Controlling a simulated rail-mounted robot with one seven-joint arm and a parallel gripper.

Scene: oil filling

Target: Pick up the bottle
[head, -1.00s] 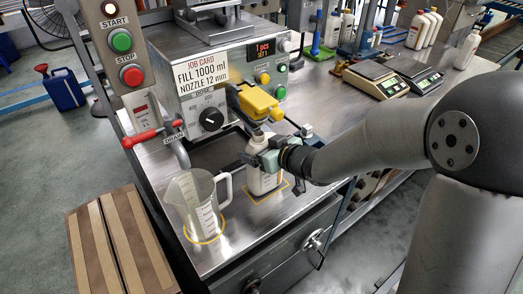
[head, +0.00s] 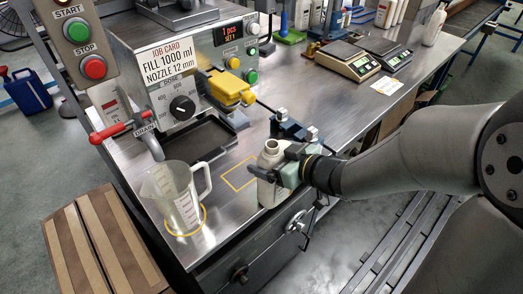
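The white bottle (head: 270,158) is upright, with its open neck on top. It is near the front edge of the steel counter, to the right of the yellow square outline (head: 239,178). My gripper (head: 272,172) is around the bottle's upper body from the right and looks shut on it. The gripper hides part of the bottle's body. Whether the bottle's base touches the counter is hard to tell.
A clear measuring jug (head: 174,197) stands in a yellow ring on the counter's left part. The filling machine (head: 180,85) with its yellow nozzle block (head: 231,88) stands behind. Two scales (head: 348,60) and several bottles are further back right. The outlined square is empty.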

